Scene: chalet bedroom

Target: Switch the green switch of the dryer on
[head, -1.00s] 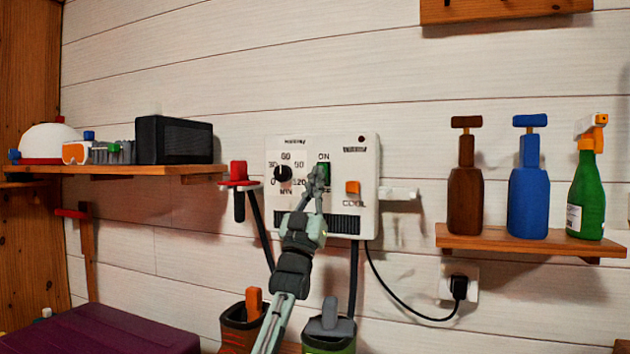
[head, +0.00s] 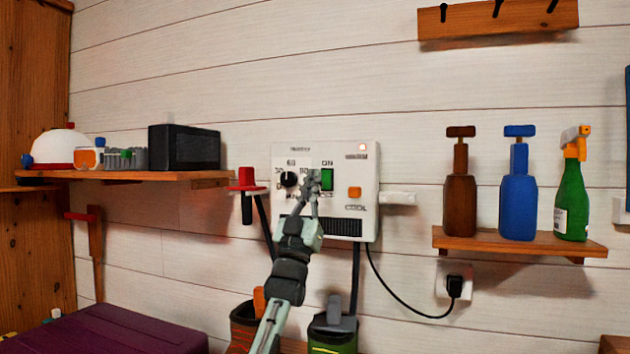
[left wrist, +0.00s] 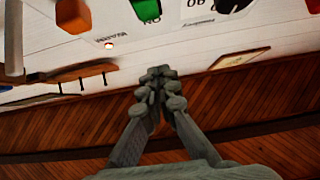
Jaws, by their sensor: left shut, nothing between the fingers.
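The dryer (head: 275,215) is a white box on the plank wall with a black dial, an orange COOL button and a black grille. Its green switch (head: 327,179) sits under the ON label and also shows at the top of the left wrist view (left wrist: 147,10). The small lamp (head: 362,147) at its upper right glows; the glow shows in the left wrist view too (left wrist: 109,45). My left gripper (head: 312,181) is shut and empty, in front of the panel just left of the switch in the head view. I cannot tell whether it touches. My right gripper is out of view.
A shelf (head: 120,178) with a black box is at left. A shelf (head: 480,243) at right holds brown, blue and green bottles. A black cord runs from the dryer to a socket (head: 455,284). Boots (head: 333,325) hang below the dryer.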

